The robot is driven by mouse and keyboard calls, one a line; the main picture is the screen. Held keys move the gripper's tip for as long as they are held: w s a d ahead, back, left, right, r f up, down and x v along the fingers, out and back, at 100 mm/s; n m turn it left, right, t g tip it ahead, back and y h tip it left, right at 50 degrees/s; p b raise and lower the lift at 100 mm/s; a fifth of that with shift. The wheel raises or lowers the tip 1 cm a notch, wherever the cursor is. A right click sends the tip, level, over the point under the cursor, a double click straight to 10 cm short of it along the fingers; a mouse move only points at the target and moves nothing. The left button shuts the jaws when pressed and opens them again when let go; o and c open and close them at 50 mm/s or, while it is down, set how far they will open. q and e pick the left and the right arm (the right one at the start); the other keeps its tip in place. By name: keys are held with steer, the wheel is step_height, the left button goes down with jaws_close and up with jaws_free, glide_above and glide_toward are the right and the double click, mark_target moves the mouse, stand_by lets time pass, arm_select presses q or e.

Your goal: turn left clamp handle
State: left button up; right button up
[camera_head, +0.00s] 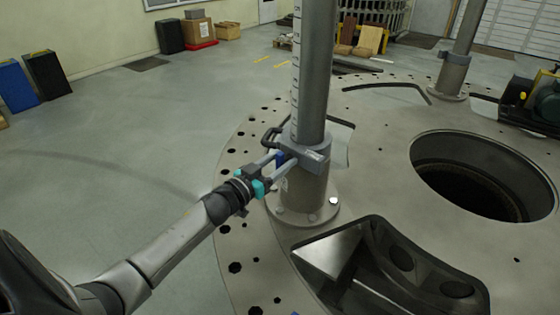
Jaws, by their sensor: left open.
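A grey clamp collar (308,153) sits around the near upright post (313,70). A dark looped clamp handle (269,139) sticks out from the collar's left side. My left gripper (284,160) is open at the collar, with its two fingers pointing up and right. A small blue part (280,159) shows between the fingertips. The fingertips lie just below the handle in the picture. I cannot tell whether they touch the collar or the blue part. My right gripper is out of view.
The post stands on a bolted flange on the round turret plate (376,137). A large round hole (480,178) is at right and a dark recessed opening (392,270) at front. A second post (463,45) stands behind. Grey floor (120,150) at left is clear.

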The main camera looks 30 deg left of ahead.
arm_select(q)
jaws_close()
stand_by(0.3)
stand_by(0.5)
steer(key=m, duration=0.3)
steer(key=shift+d+m, duration=0.1)
steer(key=shift+m, duration=0.3)
steer(key=m, duration=0.4)
steer(key=shift+d+f+m, duration=0.1)
steer(key=shift+m, duration=0.2)
steer(key=m, duration=0.4)
steer(key=shift+s+d+f, duration=0.1)
steer(key=shift+f, duration=0.05)
steer(key=m+b, duration=0.1)
steer(key=m, duration=0.4)
steer(key=shift+f+m+b, duration=0.15)
steer(key=shift+m+b, duration=0.15)
